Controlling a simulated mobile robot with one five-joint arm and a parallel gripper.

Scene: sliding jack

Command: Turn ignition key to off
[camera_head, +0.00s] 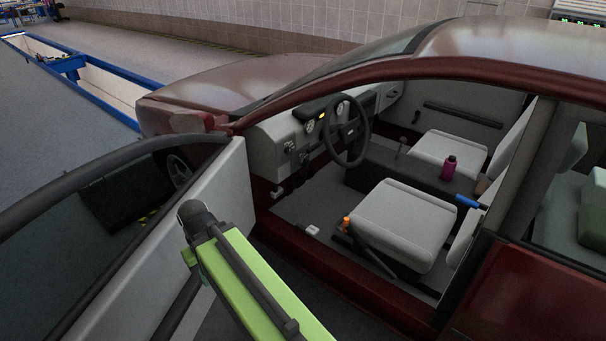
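The steering wheel (349,133) stands in front of the grey dashboard (268,151), seen through the open front door of a dark red car. Small dark fittings (290,147) sit on the dashboard left of the wheel. I cannot make out the ignition key or its position at this size; the wheel and column may hide it. My green arm (255,285) reaches up from the bottom of the picture and ends in a dark rounded joint outside the car, by the open door. I see no gripper fingers.
The open door (165,245) stands left of my arm. The door sill (315,262) and pale driver's seat (405,220) border the doorway. A magenta bottle (448,168) stands between the seats. A blue-edged pit (105,75) lies at the far left. The footwell (310,205) is mostly open.

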